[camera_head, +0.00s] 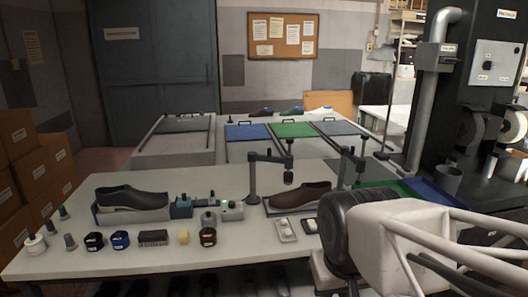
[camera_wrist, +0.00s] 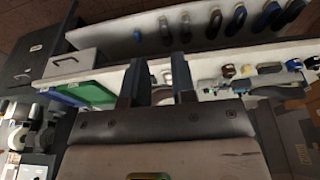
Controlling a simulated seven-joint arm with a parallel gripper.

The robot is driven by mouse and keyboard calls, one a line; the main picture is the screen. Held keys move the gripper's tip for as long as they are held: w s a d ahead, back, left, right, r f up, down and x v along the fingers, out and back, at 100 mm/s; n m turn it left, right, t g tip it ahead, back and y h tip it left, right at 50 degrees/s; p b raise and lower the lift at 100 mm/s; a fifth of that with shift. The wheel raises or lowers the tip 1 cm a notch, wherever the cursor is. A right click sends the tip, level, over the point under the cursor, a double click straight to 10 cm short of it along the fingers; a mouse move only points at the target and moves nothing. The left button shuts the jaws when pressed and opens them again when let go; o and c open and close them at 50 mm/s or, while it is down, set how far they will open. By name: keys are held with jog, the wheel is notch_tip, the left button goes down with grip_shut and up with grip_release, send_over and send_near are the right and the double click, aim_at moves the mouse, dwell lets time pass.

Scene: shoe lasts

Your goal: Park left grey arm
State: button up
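The left grey arm (camera_head: 252,185) is a dark grey post on the white workbench. Its horizontal bar reaches right, and a short head (camera_head: 288,174) hangs at its end, above the back of a brown shoe (camera_head: 300,195). A second grey arm (camera_head: 344,165) stands to its right, its base partly hidden. My gripper (camera_wrist: 158,70) shows in the wrist view with its two dark fingers apart and nothing clearly held between them. In the head view my arm fills the lower right and the fingers cannot be made out. My gripper is apart from the left grey arm.
A dark shoe (camera_head: 132,198) lies on a grey block at the bench's left. Bottles, dark jars, a brush (camera_head: 153,238) and a green-lit box (camera_head: 232,211) stand between. Green and blue trays (camera_head: 436,194) are at the right.

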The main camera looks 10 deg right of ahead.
jog(key=shift+o, duration=1.2)
jog(key=shift+w+r, duration=0.2)
jog(key=shift+w, duration=0.1)
jog(key=shift+o, duration=0.3)
jog(key=w+r, duration=0.4)
jog(key=w, duration=0.4)
jog(key=w+r, duration=0.4)
jog(key=w, duration=0.5)
jog(key=shift+r+g, duration=0.3)
jog(key=shift+r, duration=0.05)
jog(key=w+r, duration=0.2)
jog(key=w, duration=0.6)
jog(key=w+r, duration=0.2)
jog(key=w, duration=0.7)
jog(key=g, duration=0.2)
send_over(269, 149)
notch_tip(269, 149, down, 6)
jog(key=shift+w+d+f+m, duration=0.15)
jog(key=shift+w+f+m, duration=0.15)
jog(key=shift+w+f, duration=0.15)
jog(key=shift+r, duration=0.1)
jog(key=shift+f, duration=3.95)
